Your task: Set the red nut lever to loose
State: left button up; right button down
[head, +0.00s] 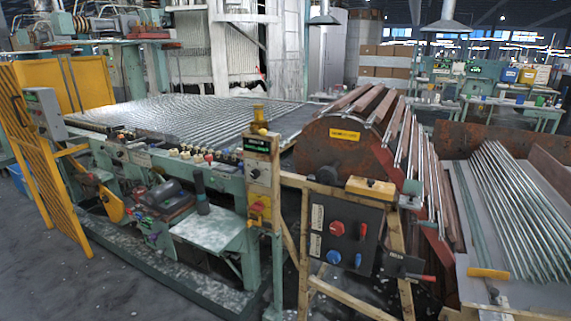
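A lever with a red handle (421,277) sticks out to the right from a small black box (402,263) at the lower right of the black control panel. The lever lies nearly level, tilted slightly down to the right. The box's label is too small to read, so I cannot tell whether this is the red nut lever or which setting it is in. A red knob (337,229) and a blue knob (334,257) are on the black panel (345,205). Neither of my grippers is in view.
A tray (490,290) with tubes lies at the right. A green machine (205,160) and a yellow gate (45,160) stand left. Grey floor is clear at the lower left.

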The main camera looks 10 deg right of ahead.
aim_at(362, 239)
jog(key=z, duration=0.55)
jog(key=k, duration=1.3)
jog(key=u, duration=0.15)
jog(key=i, duration=0.6)
jog(key=u, duration=0.85)
jog(key=i, duration=1)
jog(key=z, duration=0.3)
